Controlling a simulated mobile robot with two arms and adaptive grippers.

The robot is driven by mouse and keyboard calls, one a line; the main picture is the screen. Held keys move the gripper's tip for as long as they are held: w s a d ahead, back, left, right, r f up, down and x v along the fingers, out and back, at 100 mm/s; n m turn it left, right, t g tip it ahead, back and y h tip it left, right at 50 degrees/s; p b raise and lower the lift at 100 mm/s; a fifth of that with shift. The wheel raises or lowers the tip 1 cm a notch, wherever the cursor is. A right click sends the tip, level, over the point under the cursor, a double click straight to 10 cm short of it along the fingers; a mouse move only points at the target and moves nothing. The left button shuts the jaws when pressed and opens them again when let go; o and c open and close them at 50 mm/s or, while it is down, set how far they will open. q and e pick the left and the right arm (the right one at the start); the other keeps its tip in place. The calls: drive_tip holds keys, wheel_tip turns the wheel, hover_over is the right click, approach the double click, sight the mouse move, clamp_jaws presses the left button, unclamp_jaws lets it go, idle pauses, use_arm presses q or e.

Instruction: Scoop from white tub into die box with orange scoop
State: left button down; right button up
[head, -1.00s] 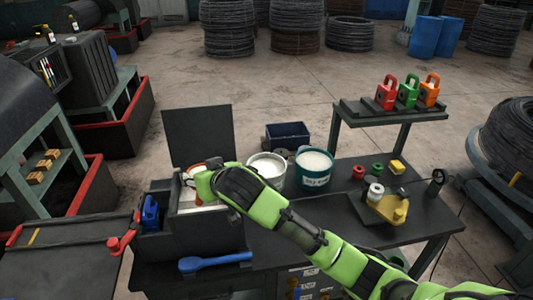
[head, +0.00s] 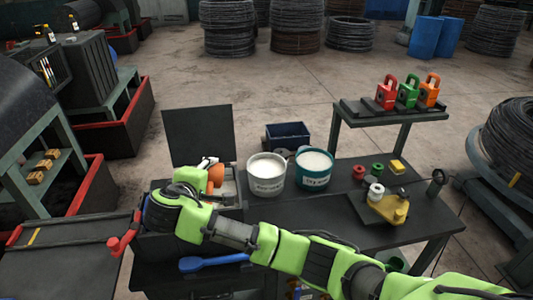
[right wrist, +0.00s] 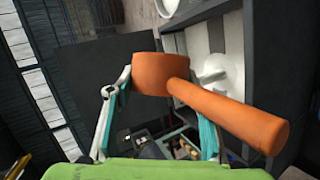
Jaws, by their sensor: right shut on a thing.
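My right gripper (head: 208,166) is shut on the orange scoop (head: 216,176) above the open die box (head: 228,214). In the right wrist view the fingers (right wrist: 156,88) close on the orange scoop (right wrist: 230,115), whose thick handle slants down to the right. Whether the scoop holds anything cannot be told. A white heap (right wrist: 216,68) lies on the light floor of the box below. The white tub (head: 266,187), filled with white material, stands right of the box, apart from the gripper. My left gripper is not in view.
A teal tub (head: 313,180) stands right of the white tub. The box's raised dark lid (head: 198,133) is behind my gripper. A blue scoop (head: 212,262) lies at the table's front. A yellow tool (head: 390,208) sits at the right. The table's middle is clear.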

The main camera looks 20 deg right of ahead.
sight(216, 169)
drive_tip(key=shift+w+a+r+n+h, duration=0.15)
drive_tip(key=shift+a+n+h, duration=0.25)
drive_tip(key=shift+n+h, duration=0.4)
idle(1.0)
drive_tip(key=shift+n+h, duration=0.4)
drive_tip(key=shift+h, duration=0.1)
idle(0.4)
drive_tip(key=m+y, duration=0.1)
drive_tip(key=d+m+y, duration=0.1)
drive_tip(key=m+y, duration=0.1)
drive_tip(key=y, duration=0.1)
drive_tip(key=shift+s+d+f+m, duration=0.3)
drive_tip(key=shift+m, duration=0.1)
drive_tip(key=m+y, duration=0.1)
drive_tip(key=d+m+t+y, duration=0.1)
drive_tip(key=m+y, duration=0.1)
drive_tip(key=shift+s, duration=0.15)
drive_tip(key=shift+d+r+m+y, duration=0.15)
drive_tip(key=shift+r+m+y, duration=0.15)
drive_tip(key=shift+y, duration=0.2)
drive_tip(key=shift+r+m+t+y, duration=0.5)
drive_tip(key=shift+r+m+y, duration=0.4)
drive_tip(key=shift+r+m, duration=0.1)
